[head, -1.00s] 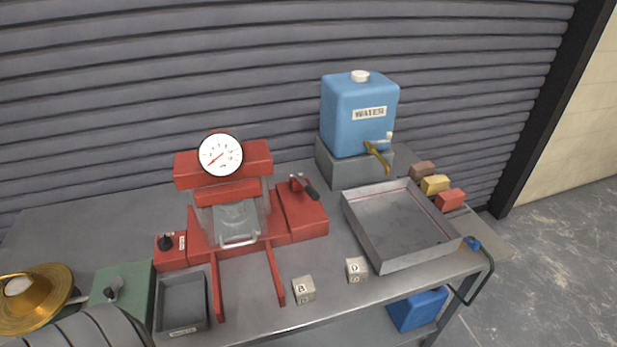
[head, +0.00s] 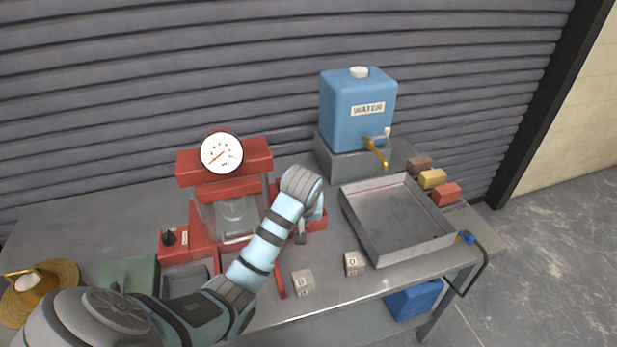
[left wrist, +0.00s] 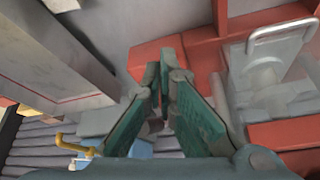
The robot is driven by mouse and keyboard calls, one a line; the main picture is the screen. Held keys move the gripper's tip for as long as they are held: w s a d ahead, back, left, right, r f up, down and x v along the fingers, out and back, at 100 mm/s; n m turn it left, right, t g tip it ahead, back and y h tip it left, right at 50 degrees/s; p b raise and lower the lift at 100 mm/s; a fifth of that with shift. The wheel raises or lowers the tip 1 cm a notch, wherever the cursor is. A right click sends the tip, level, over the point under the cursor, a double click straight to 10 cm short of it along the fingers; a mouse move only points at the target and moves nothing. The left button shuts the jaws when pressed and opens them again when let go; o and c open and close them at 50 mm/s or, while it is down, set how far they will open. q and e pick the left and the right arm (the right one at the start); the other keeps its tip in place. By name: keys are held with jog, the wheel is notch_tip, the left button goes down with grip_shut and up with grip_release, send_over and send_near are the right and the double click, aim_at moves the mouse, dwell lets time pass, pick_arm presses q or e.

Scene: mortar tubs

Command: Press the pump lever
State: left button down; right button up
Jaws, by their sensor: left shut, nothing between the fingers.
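The red press with its round white gauge (head: 221,153) stands on the bench. Its red pump block (head: 318,222) is at the press's right side, mostly covered by my left arm. The pump lever is hidden behind that arm, and I cannot make it out in the wrist view. My left gripper (head: 301,238) points down at the front of the pump block. In the left wrist view its teal fingers (left wrist: 164,72) are closed together and empty, over the edge of red metal (left wrist: 152,52). I cannot tell whether they touch it. My right gripper is not in view.
A grey metal tray (head: 398,220) lies right of the pump block. A blue water tank (head: 357,105) with a brass tap stands behind. Two marked cubes (head: 303,283) sit near the front edge. The press's clear guard (left wrist: 285,70) is close to the fingers.

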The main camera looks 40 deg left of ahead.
pick_arm(q)
jog(key=w+a+r+n, duration=0.2)
jog(key=w+r, duration=0.1)
jog(key=r, duration=0.6)
jog(key=w+a+r+n, duration=0.3)
jog(key=r, duration=0.6)
jog(key=shift+w, duration=0.35)
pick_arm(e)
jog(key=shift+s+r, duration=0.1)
pick_arm(q)
jog(key=shift+f, duration=0.15)
